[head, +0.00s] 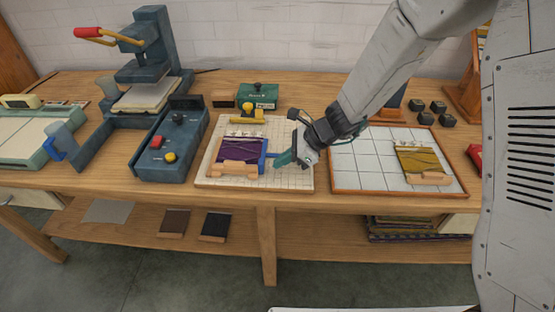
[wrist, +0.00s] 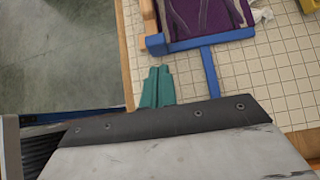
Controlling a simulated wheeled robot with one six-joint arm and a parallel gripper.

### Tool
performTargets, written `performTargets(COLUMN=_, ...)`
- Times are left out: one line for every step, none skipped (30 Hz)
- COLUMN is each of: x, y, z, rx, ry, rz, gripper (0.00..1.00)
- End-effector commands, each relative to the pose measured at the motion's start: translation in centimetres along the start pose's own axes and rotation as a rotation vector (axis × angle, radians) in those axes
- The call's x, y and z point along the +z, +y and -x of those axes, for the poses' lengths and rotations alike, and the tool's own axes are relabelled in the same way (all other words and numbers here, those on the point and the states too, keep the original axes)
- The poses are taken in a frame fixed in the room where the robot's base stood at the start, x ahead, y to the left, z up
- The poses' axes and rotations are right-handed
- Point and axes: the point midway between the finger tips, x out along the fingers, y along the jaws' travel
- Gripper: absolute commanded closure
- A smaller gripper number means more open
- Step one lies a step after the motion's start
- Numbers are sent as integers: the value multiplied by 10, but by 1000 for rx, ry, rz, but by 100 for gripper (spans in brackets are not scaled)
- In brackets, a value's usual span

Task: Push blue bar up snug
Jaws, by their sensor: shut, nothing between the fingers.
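The blue bar (head: 262,157) lies along the right side of the purple skein block (head: 240,151) on a gridded white board (head: 209,179). In the wrist view the blue bar (wrist: 225,37) runs along the edge of the purple block (wrist: 200,15) and looks close against it; I cannot tell if any gap is left. A blue stem (wrist: 210,75) sticks out from the bar, away from the block. My gripper (head: 281,159) is shut and empty, low over the board. Its teal fingertips (wrist: 157,70) are beside the stem, just short of the bar's end.
Wooden pieces (head: 233,169) and a yellow clamp (head: 248,114) flank the purple block. A wood-framed tiled tray (head: 360,165) with a yellow skein block (head: 418,160) is at right. A blue control box (head: 165,145) and press (head: 150,60) stand at left.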

Motion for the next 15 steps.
performTargets(x=-8, y=0, z=8, rx=-1, ry=0, rz=-2, gripper=100)
performTargets(x=-12, y=0, z=12, rx=-1, ry=1, rz=-2, gripper=100)
performTargets(x=-12, y=0, z=21, rx=-3, ry=0, rz=2, gripper=100)
performTargets(x=-11, y=-1, z=29, rx=-4, ry=0, rz=3, gripper=100)
performTargets(x=-11, y=-1, z=37, rx=-4, ry=-1, rz=2, gripper=100)
performTargets(x=-11, y=-1, z=46, rx=-4, ry=0, rz=4, gripper=100)
performTargets(x=-11, y=-1, z=54, rx=-4, ry=0, rz=2, gripper=100)
performTargets(x=-11, y=0, z=60, rx=-3, ry=0, rz=3, gripper=100)
performTargets(x=-11, y=0, z=69, rx=-3, ry=0, rz=3, gripper=100)
performTargets(x=-12, y=0, z=74, rx=-3, ry=0, rz=1, gripper=100)
performTargets(x=-12, y=0, z=80, rx=-2, ry=1, rz=2, gripper=100)
performTargets(x=-11, y=0, z=87, rx=-2, ry=0, rz=2, gripper=100)
performTargets(x=-12, y=0, z=91, rx=-1, ry=1, rz=1, gripper=100)
performTargets(x=-12, y=0, z=95, rx=-1, ry=1, rz=1, gripper=100)
performTargets(x=-11, y=0, z=100, rx=-1, ry=1, rz=2, gripper=100)
